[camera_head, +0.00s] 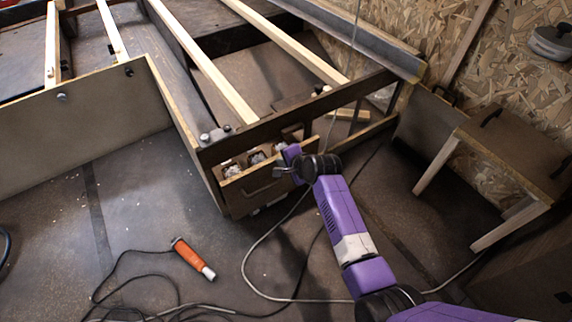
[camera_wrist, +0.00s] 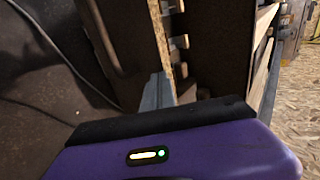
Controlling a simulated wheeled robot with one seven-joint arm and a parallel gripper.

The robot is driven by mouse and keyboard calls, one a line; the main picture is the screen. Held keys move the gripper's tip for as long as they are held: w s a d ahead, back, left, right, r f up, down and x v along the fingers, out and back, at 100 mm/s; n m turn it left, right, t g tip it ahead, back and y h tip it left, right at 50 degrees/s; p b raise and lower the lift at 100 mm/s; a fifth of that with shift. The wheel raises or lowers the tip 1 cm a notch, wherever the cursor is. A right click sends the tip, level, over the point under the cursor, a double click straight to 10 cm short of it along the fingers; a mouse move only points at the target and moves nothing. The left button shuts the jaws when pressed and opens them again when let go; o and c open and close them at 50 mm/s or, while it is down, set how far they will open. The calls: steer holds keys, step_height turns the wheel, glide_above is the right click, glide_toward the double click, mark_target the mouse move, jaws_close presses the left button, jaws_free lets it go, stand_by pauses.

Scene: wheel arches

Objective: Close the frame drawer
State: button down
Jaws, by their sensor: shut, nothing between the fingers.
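The frame drawer (camera_head: 268,192) sits at the end of the dark frame (camera_head: 345,98) in the head view. It stands partly out, with pale items visible inside behind its front. A bar handle shows on that front. My gripper (camera_head: 281,170) is at the drawer front's upper edge, near its middle; I cannot tell whether it touches. In the wrist view the shut finger ends (camera_wrist: 157,92) point at the raw edge of a dark panel that looks like the drawer front (camera_wrist: 122,40). The fingers hold nothing.
An orange-handled tool (camera_head: 190,257) and loose cables lie on the floor in front. A small table (camera_head: 520,150) stands at the right by the chipboard wall (camera_head: 440,30). Pale slats (camera_head: 205,65) cross the frame. The floor left of the drawer is mostly clear.

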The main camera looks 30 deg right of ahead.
steer(key=w+b, duration=0.1)
steer(key=w, duration=0.4)
stand_by(0.3)
